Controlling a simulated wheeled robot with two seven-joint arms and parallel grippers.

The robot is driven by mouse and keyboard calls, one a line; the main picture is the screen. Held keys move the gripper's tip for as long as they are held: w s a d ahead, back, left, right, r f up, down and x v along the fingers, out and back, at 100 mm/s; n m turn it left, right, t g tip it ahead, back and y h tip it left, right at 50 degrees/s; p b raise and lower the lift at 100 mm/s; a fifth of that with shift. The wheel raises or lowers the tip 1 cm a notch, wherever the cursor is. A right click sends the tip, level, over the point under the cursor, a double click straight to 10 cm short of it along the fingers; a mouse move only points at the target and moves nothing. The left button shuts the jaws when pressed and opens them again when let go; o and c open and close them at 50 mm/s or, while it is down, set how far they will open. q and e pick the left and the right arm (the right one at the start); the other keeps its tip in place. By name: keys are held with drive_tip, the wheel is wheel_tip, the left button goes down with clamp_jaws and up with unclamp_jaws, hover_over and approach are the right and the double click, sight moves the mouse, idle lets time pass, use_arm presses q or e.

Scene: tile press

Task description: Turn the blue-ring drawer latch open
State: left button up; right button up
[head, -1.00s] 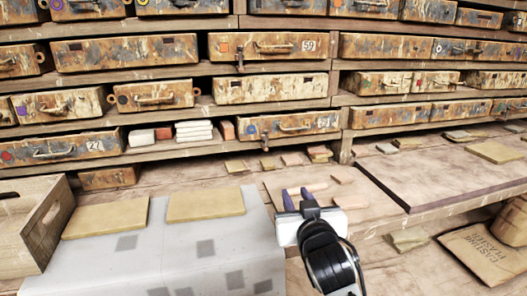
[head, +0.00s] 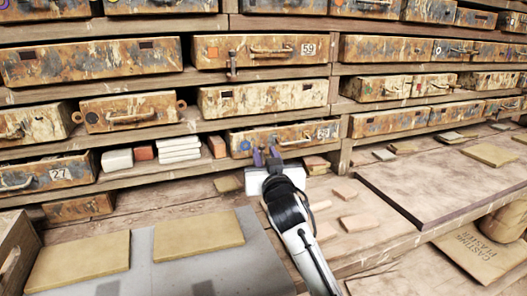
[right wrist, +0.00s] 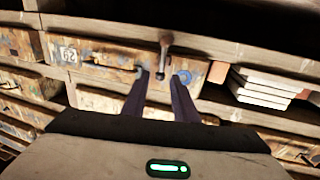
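The blue-ring drawer (head: 297,134) is in the middle of the rack, in the lowest row of the head view, with a handle and a number label. Its blue ring (head: 245,145) is at its left end. The right wrist view shows the drawer (right wrist: 108,72) turned over, with the blue ring (right wrist: 182,79) on the right. A dark metal latch (right wrist: 163,52) lies over the drawer's edge there. My right gripper (head: 265,157) is open in front of the drawer. In the wrist view its purple fingers lie either side of the latch's tip; contact cannot be told. My left gripper is out of view.
Another latch (head: 232,66) is on the orange-square drawer (head: 262,50) above. White tile stacks (head: 179,149) stand left of the blue-ring drawer. Loose tiles (head: 345,189) and a raised board (head: 440,190) lie to the right. Yellow slabs (head: 198,236) lie on the grey bench mat at front left.

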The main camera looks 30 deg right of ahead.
drive_tip(key=shift+x, duration=0.75)
drive_tip(key=shift+w+d, duration=0.1)
drive_tip(key=shift+w, duration=0.05)
clamp_jaws()
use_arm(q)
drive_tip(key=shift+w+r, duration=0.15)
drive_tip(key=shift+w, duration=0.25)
